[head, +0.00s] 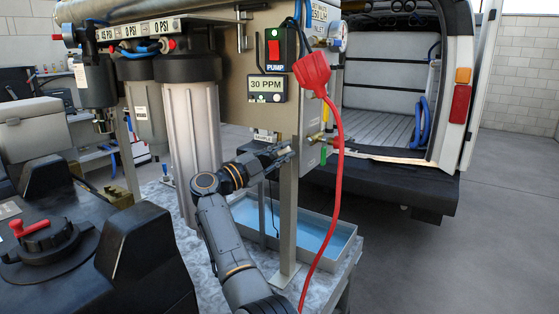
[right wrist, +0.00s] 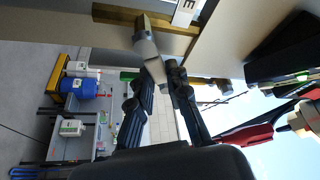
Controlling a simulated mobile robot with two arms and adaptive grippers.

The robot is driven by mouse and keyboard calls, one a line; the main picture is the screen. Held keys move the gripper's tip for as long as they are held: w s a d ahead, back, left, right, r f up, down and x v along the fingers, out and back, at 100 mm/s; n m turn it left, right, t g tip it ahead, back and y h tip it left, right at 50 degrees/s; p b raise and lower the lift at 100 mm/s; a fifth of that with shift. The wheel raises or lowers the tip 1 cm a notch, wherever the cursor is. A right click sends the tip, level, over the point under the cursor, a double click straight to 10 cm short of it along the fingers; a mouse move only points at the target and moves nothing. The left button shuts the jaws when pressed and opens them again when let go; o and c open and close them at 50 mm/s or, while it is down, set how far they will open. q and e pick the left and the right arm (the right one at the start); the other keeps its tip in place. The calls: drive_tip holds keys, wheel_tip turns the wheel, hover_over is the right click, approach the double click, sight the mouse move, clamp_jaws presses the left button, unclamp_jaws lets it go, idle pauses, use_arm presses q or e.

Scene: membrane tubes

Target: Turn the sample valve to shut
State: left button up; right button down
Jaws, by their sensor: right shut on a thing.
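The sample valve's silver lever (right wrist: 149,50) runs between the two black fingers of my right gripper (right wrist: 158,84) in the right wrist view. The fingers are closed on the lever. In the head view my right gripper (head: 276,155) is at the valve, just below a small label (head: 265,135) on the steel panel, beside the upright post. The gripper and wrist hide most of the valve body there, so the lever's exact angle is hard to tell in that view. My left gripper is not in view.
A red plug (head: 312,70) hangs on a red cable right of the post. A tray of blue liquid (head: 312,232) lies below the arm. A pale filter housing (head: 190,125) stands left of it. An open van (head: 400,95) is behind, with clear floor (head: 490,220) at right.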

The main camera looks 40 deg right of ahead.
drive_tip(key=shift+s+d+f+m+g+y+b, duration=0.15)
drive_tip(key=shift+f+m+y+b, duration=0.25)
drive_tip(key=shift+m, duration=0.35)
drive_tip(key=shift+a+f+m+g+y+b, duration=0.15)
drive_tip(key=shift+f+m+g+b, duration=0.1)
drive_tip(key=shift+m+b, duration=0.4)
drive_tip(key=shift+s+d+f+m+g+y+b, duration=0.1)
drive_tip(key=shift+f+m+y+b, duration=0.2)
drive_tip(key=shift+m, duration=0.6)
drive_tip(key=c, duration=1.3)
unclamp_jaws()
